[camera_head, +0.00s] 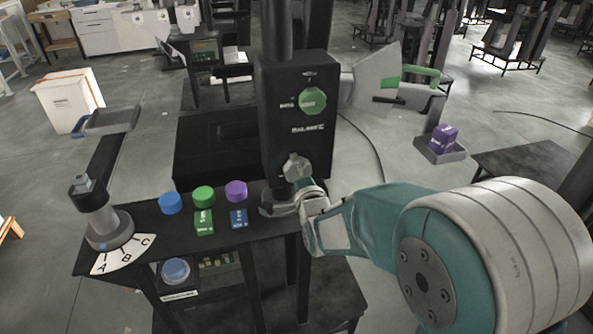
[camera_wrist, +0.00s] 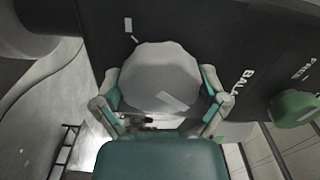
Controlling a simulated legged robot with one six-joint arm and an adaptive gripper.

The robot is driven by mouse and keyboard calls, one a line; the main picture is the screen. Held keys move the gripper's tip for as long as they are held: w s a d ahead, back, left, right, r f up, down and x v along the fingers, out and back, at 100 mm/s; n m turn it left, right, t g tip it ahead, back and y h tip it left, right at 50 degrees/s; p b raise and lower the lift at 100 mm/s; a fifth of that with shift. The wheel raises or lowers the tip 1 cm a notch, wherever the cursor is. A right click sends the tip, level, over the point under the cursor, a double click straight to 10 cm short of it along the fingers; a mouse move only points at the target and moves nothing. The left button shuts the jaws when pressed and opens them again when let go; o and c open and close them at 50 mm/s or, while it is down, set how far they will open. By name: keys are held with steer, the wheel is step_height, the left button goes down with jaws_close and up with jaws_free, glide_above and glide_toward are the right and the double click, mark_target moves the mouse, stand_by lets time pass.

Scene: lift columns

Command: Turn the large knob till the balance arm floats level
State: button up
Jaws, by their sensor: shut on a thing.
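A large grey faceted knob (camera_head: 296,167) is on the lower front of the black column housing (camera_head: 297,130). In the wrist view the knob (camera_wrist: 160,72) fills the space between the fingers, with a pale mark on its face. My gripper (camera_head: 292,188) is shut on this knob, one finger on each side (camera_wrist: 162,95). The balance arm (camera_head: 375,78) is a grey beam with a green part, reaching right from behind the column. A tray (camera_head: 437,155) at its right end holds a purple block (camera_head: 442,138). Whether the beam is level is hard to tell.
A green knob (camera_head: 312,100) sits higher on the housing. The black table (camera_head: 150,225) carries blue, green and purple round pieces, green and blue blocks, and a lettered dial (camera_head: 122,252) under a post at left. A grey tray (camera_head: 112,121) is on an arm above it.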

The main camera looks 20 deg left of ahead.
steer(key=m, duration=0.4)
steer(key=shift+d+f, duration=0.1)
steer(key=shift+f, duration=0.1)
steer(key=shift+m, duration=1.1)
steer(key=shift+f, duration=0.15)
steer(key=o, duration=0.8)
steer(key=shift+c, duration=0.2)
steer(key=shift+d, duration=0.1)
steer(key=v, duration=1.1)
steer(key=shift+s, duration=0.35)
